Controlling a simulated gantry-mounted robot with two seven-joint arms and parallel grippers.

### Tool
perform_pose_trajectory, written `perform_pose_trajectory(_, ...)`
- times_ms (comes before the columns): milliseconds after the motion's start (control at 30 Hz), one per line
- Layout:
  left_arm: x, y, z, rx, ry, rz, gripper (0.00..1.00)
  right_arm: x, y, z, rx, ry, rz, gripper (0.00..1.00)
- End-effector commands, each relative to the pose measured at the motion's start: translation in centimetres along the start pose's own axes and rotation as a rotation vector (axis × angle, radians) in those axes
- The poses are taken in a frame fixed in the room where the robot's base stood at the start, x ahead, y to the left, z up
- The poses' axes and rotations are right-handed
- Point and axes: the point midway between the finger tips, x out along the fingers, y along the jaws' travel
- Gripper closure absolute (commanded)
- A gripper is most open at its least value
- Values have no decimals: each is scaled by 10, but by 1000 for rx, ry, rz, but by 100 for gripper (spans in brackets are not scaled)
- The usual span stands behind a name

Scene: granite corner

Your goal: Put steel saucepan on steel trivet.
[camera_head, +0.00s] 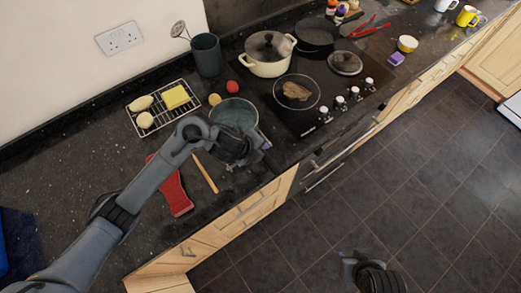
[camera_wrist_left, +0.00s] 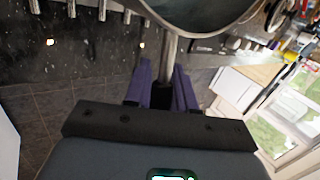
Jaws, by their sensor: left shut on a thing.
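The steel saucepan (camera_head: 235,112) is a round grey pan beside the left edge of the hob. My left gripper (camera_head: 263,144) is at its near side, partly hidden by my wrist. In the left wrist view, the purple fingers of my left gripper (camera_wrist_left: 163,88) are shut on the handle of the saucepan (camera_wrist_left: 195,14). Whether the pan touches anything below is hidden.
A wire rack (camera_head: 150,125) with yellow food stands left of the pan. A red item (camera_head: 171,190) and wooden stick (camera_head: 206,173) lie nearer the front. A grey pot (camera_head: 206,55) stands behind. A cream pot (camera_head: 266,67) and other cookware occupy the hob (camera_head: 322,110).

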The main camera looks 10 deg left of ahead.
Motion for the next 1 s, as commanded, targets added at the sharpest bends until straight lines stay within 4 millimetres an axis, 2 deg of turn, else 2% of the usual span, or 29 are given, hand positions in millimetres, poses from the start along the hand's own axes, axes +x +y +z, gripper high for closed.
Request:
perform_pose_trajectory(300,26,16,0,0,-2,-3,100,8,0,3,-3,0,2,57)
perform_pose_trajectory(600,29,18,0,1,-3,-4,100,8,1,3,-3,0,3,57)
perform_pose_trajectory(633,31,22,-1,-1,1,3,74,8,1,3,-3,0,3,57)
perform_pose_trajectory(767,31,22,-1,-1,0,3,54,9,1,3,-3,0,3,57)
perform_pose_trajectory(800,31,22,-1,-1,0,3,50,9,1,3,-3,0,3,57)
perform_pose_trajectory(1000,30,21,-1,-1,0,2,50,9,1,3,-2,-1,2,57)
